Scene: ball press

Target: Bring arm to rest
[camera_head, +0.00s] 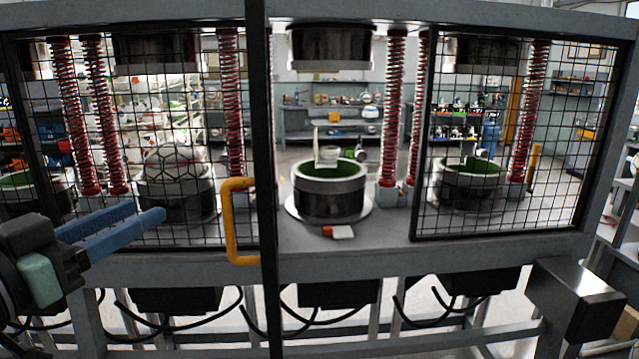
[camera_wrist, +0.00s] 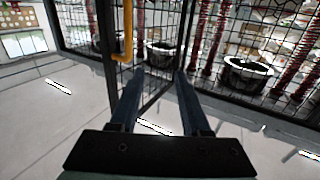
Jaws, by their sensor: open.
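My gripper (camera_head: 149,210) is at the left in the head view, in front of the press frame and its left mesh panel. Its two blue fingers are apart and nothing shows between them. The wrist view also shows the open, empty gripper (camera_wrist: 160,75), its fingers pointing toward the mesh and the dark post. A ball with a hexagon pattern (camera_head: 175,165) sits on a round press mould behind the left mesh. The middle mould (camera_head: 330,203) has a green inside and stands in an opening without mesh in front.
A yellow handle (camera_head: 233,240) stands out beside the dark post (camera_head: 263,150), right of my gripper. The right mould (camera_head: 468,190) is behind mesh. A small red and white piece (camera_head: 338,232) lies before the middle mould. A dark box (camera_head: 580,298) juts out at lower right.

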